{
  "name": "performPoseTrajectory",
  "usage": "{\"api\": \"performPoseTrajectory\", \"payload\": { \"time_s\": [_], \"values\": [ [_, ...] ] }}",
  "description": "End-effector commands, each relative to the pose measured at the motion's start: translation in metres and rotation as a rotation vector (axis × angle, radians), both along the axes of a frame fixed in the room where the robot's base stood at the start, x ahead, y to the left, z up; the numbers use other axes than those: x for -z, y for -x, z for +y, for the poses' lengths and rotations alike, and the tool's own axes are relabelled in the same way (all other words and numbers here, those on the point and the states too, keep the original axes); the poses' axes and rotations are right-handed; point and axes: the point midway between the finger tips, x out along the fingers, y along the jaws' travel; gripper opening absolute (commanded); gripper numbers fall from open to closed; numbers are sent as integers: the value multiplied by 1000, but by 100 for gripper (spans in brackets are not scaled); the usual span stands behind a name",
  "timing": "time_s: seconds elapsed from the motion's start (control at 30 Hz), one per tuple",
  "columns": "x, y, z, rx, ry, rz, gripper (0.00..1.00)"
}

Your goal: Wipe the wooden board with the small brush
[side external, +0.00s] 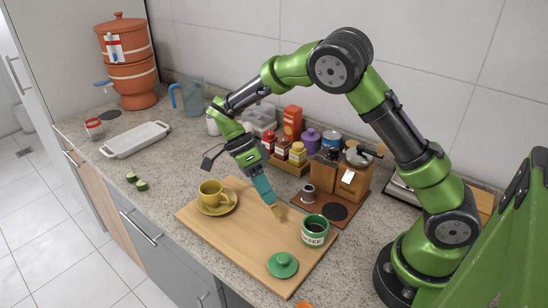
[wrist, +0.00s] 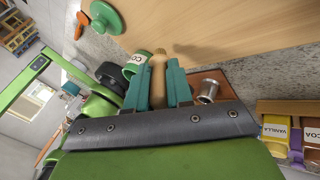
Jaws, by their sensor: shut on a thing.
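The wooden board (side external: 238,238) lies on the stone counter, and part of it shows in the wrist view (wrist: 225,25). My gripper (side external: 265,191) is over the board's back part, pointing down, its teal fingers shut on the small brush (wrist: 158,66). The brush's tan body is between the fingers in the wrist view. Its tip (side external: 277,211) shows below the fingers in the side view, at or just above the board; I cannot tell whether it touches. The fingers hide much of the brush.
On the board are a yellow cup (side external: 212,192) on a saucer at left, a green coffee canister (side external: 315,232) at right and a green lid (side external: 283,266) at front. Jars and boxes (side external: 297,152) stand behind. The board's middle front is clear.

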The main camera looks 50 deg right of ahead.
Motion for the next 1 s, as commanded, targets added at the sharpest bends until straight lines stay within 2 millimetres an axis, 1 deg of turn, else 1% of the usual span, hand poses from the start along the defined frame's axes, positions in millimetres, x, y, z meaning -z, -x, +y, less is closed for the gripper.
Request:
{"api": "performPoseTrajectory", "payload": {
  "time_s": [0.1, 0.5, 0.63, 1.0],
  "values": [
    [-12, -1, 0, 0, 0, -4, 0],
    [-47, -1, 0, 0, 0, -4, 0],
    [-52, -1, 0, 1, -1, -2, 0],
    [-52, -1, 0, 1, -1, -2, 0]
  ]
}}
